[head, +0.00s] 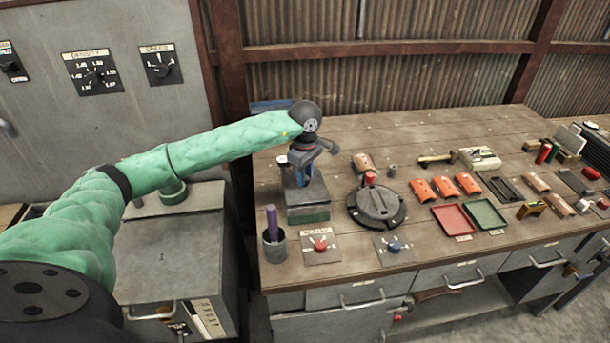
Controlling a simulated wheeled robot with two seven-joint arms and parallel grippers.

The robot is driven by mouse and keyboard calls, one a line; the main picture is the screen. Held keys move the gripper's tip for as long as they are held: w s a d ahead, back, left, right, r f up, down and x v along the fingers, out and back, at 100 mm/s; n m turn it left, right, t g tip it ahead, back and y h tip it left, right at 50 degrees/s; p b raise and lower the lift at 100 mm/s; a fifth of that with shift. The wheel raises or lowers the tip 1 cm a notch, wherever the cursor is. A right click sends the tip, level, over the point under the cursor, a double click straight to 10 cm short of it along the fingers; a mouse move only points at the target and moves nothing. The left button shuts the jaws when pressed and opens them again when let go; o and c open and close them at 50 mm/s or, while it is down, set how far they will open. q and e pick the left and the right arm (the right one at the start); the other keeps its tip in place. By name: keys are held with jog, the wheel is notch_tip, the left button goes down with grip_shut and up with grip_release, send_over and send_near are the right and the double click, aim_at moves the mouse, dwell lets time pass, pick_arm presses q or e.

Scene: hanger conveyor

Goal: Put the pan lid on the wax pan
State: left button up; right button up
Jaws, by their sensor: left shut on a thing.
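My left arm reaches in from the left, and my left gripper (300,172) points down over a small dark grey box-like piece (307,195) with a green lower part (308,214) on the bench. The gripper is shut at the top of this grey piece, which looks like the pan lid over the wax pan. The gripper hides part of the grip. I cannot tell whether the grey piece rests fully on the green part or is held just above it. My right gripper is not in view.
On the wooden bench (430,130), a round dark fixture (376,207) with a red knob stands to the right. A cup with a purple stick (274,245) and red (321,246) and blue (394,246) buttons are in front. Red (453,220) and green (484,213) trays lie farther right. The back is clear.

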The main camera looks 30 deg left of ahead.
pick_arm(q)
jog(key=shift+f+b, duration=0.6)
jog(key=shift+b, duration=0.3)
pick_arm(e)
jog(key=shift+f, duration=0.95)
pick_arm(q)
jog(key=o, duration=0.7)
jog(key=o, duration=0.5)
jog(key=shift+o, duration=0.2)
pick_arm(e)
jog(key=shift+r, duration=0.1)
pick_arm(q)
jog(key=shift+r, duration=0.2)
notch_tip(320, 180, up, 6)
jog(key=b, duration=0.3)
jog(key=shift+f, duration=0.2)
jog(key=shift+r, duration=0.9)
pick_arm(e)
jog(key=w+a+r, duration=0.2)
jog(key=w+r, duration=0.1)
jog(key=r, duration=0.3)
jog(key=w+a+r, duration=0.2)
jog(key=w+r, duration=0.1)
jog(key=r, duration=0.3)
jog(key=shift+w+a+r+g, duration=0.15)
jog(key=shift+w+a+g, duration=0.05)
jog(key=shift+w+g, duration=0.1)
